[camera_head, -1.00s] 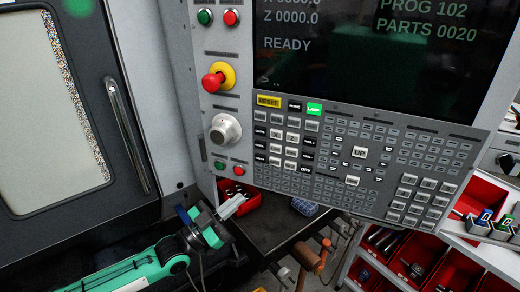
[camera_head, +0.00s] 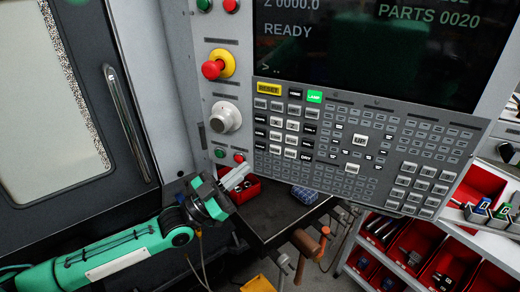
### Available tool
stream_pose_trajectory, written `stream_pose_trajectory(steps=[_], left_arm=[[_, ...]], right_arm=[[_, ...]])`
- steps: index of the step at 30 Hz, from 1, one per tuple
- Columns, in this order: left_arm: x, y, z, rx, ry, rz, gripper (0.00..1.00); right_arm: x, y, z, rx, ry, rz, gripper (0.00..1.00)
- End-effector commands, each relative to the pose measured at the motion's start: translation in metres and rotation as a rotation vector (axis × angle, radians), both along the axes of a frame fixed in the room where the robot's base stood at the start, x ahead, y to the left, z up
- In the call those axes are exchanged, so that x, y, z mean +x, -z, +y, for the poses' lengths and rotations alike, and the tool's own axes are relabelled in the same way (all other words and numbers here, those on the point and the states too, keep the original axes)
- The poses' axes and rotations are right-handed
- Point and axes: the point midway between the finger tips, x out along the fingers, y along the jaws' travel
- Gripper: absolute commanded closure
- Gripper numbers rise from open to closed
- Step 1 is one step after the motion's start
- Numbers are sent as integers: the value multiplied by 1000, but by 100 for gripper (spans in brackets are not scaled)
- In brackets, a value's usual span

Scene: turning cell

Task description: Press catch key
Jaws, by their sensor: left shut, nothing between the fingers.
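The control panel (camera_head: 330,190) carries rows of small keys under a dark screen (camera_head: 380,50). Key labels are mostly too small to read, so I cannot tell which is the catch key. A yellow RESET key (camera_head: 269,89) and a lit green LAMP key (camera_head: 314,96) show at the top left of the keypad. My left gripper (camera_head: 240,174) is shut and empty. Its pale fingers point up and right, just below a small red button (camera_head: 239,158) in the picture. I cannot tell its distance from the panel. My right gripper is not in view.
A red emergency button (camera_head: 212,69) on a yellow ring and a grey knob (camera_head: 225,117) stick out left of the keypad. A machine door with a handle (camera_head: 127,125) stands at left. A dark bench (camera_head: 265,218) and red-binned shelving (camera_head: 440,267) lie below.

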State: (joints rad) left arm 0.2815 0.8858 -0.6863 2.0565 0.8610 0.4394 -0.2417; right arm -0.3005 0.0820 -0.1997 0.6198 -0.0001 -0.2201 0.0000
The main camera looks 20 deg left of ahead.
Motion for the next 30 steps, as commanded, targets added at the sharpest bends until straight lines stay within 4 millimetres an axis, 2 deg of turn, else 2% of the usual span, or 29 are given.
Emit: stream_pose_trajectory(steps=[1, 6, 13, 19, 30], left_arm=[[8, 2, -1, 1, -1, -3, 100], [30, 2, -4, 0, -1, -4, 100], [52, 2, -7, 0, -1, -3, 100], [60, 0, -8, 0, 0, 0, 100], [60, 0, -8, 0, 0, 0, 100]], right_arm=[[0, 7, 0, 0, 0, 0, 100], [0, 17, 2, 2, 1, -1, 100], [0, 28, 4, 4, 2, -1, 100], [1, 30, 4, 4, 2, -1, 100], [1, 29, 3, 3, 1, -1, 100]])
